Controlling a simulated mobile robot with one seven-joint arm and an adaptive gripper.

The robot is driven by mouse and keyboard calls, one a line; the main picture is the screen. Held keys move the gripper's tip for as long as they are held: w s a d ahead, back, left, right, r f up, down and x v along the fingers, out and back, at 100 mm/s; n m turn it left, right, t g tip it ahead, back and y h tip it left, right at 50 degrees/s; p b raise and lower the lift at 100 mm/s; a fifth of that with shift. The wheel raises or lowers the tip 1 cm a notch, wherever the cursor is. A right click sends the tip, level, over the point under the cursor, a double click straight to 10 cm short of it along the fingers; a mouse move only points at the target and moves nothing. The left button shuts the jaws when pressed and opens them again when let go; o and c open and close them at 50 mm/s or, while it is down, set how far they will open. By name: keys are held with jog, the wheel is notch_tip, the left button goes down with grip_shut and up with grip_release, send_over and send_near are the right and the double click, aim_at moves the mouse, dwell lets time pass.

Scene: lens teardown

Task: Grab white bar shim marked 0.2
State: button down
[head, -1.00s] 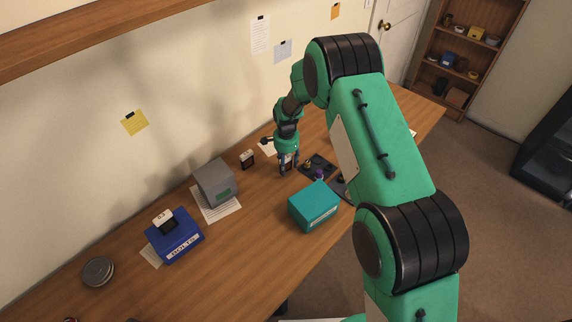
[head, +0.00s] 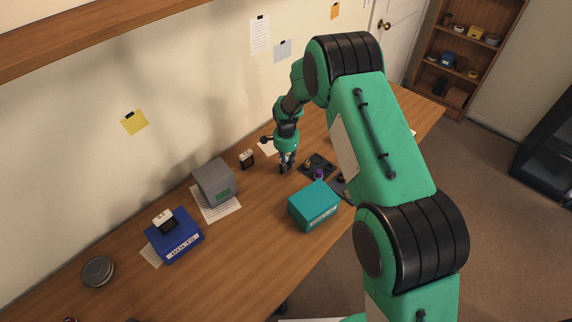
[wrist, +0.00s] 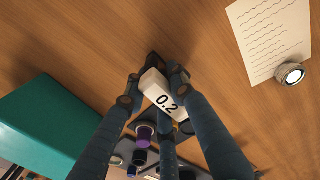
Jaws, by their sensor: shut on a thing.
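The white bar shim (wrist: 161,91) marked 0.2 shows in the wrist view between my fingers, its number facing the camera. My gripper (wrist: 158,84) is shut on it. In the head view my gripper (head: 286,169) points down at the desk, just left of a dark tray; the shim is too small and covered to make out there. I cannot tell whether the shim touches the desk.
The dark tray (head: 307,171) holds small parts, with a purple one (head: 318,174) by its near edge. A teal box (head: 314,206), a grey box (head: 214,181) and a blue BOLTS box (head: 174,236) stand on the wooden desk (head: 262,211). A small dark-and-white block (head: 246,159) stands left of my gripper.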

notch_tip(320, 180, up, 10)
jog(key=shift+f+p, duration=0.15)
jog(key=shift+p, duration=0.2)
